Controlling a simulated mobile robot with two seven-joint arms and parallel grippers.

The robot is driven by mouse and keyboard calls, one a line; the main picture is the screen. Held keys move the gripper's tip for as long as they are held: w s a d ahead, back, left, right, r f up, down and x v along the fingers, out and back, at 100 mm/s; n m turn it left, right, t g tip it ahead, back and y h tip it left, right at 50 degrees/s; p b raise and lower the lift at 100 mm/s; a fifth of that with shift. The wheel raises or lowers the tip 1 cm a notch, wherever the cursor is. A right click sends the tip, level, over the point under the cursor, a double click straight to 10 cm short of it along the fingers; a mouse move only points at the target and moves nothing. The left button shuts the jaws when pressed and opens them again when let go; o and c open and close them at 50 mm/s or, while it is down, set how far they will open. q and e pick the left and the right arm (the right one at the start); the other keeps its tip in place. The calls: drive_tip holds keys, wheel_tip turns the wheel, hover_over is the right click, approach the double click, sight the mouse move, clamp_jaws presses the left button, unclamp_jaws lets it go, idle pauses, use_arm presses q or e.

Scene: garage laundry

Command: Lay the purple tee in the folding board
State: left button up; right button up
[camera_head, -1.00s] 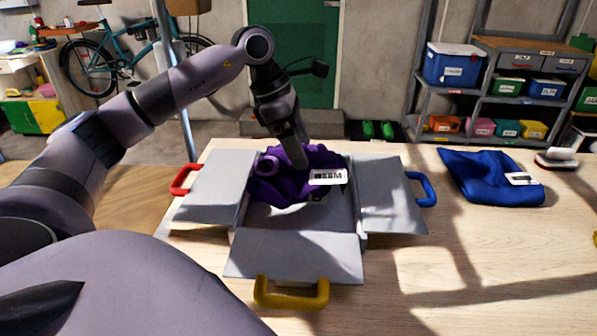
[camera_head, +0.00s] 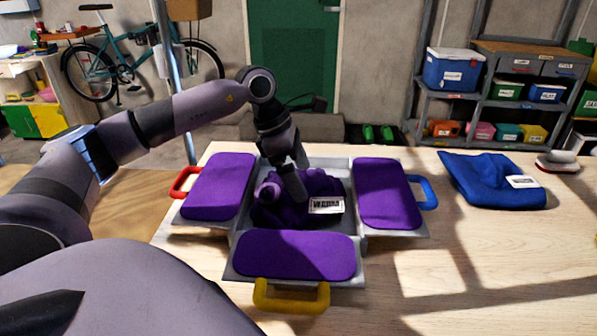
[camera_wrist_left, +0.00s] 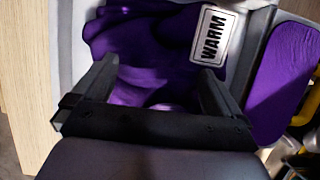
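A dark purple crumpled cloth, the tee (camera_head: 325,187), lies in the middle of the grey folding board (camera_head: 345,163), with a white label reading WARM in the left wrist view. Flat purple pieces of cloth cover the board's left flap (camera_head: 220,187), right flap (camera_head: 387,194) and front flap (camera_head: 294,255). My left gripper (camera_head: 281,192) is low over the middle tee. In the left wrist view its two fingers (camera_wrist_left: 158,85) are spread apart, with the purple cloth (camera_wrist_left: 150,45) below and between them. Whether they touch it is unclear. My right gripper is not in view.
The board has a red handle (camera_head: 184,180) at left, a blue handle (camera_head: 425,191) at right and a yellow handle (camera_head: 291,297) in front. A folded blue cloth (camera_head: 487,180) and a brush (camera_head: 557,162) lie to the right. The wooden table (camera_head: 480,270) is clear at front right.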

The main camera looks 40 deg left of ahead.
use_arm(q)
drive_tip(key=shift+r, duration=0.3)
drive_tip(key=p+v, duration=0.1)
drive_tip(key=v, duration=1)
drive_tip(key=shift+a+r, duration=0.15)
drive_tip(key=shift+r, duration=0.2)
drive_tip(key=shift+s, duration=0.15)
